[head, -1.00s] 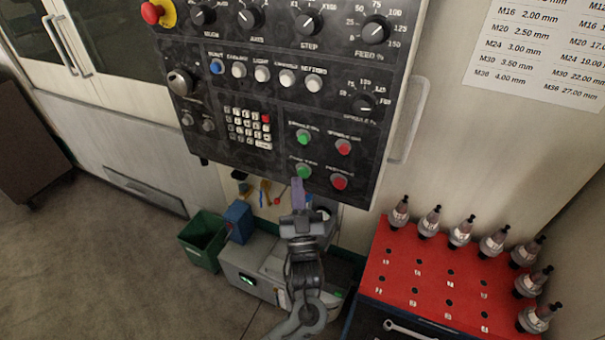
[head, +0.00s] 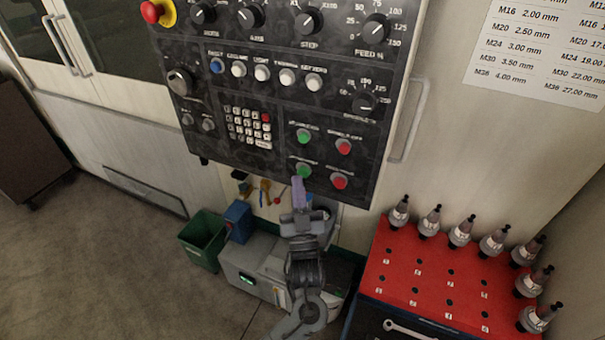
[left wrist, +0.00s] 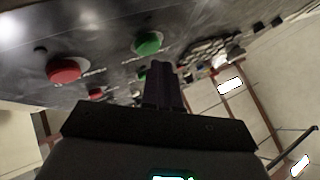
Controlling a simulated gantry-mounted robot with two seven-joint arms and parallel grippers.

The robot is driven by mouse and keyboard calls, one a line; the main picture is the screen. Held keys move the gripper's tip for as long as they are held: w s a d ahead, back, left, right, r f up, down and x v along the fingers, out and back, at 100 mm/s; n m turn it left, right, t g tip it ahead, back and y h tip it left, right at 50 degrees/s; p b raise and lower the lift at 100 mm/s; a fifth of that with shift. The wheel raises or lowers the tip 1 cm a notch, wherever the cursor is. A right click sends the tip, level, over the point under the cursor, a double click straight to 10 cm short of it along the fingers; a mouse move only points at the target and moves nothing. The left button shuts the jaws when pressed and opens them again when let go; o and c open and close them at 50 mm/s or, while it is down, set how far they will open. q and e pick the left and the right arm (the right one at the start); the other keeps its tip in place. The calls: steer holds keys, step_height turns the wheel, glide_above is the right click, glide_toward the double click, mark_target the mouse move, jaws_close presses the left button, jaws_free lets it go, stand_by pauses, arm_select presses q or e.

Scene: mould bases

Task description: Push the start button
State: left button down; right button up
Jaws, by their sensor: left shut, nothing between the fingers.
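The control panel (head: 230,90) fills the upper middle of the head view. Its lower right part has two green buttons, an upper one (head: 303,136) and a lower one (head: 303,170), each with a red button to its right. Labels are too blurred to read, so I cannot confirm which is start. My left gripper (head: 298,184) is shut and empty, its fingertips just below the lower green button; contact cannot be told. In the left wrist view the shut fingers (left wrist: 158,72) point toward the panel, just below a large green button (left wrist: 148,43). My right gripper is not in view.
Red buttons (head: 344,147) and (head: 340,181) sit close to the green ones. A handle (head: 412,120) runs along the panel's right side. A red-topped tool cart (head: 440,275) with several tool holders stands lower right. A green bin (head: 202,241) is lower left.

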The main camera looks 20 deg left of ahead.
arm_select(q)
steer(key=shift+w, duration=0.3)
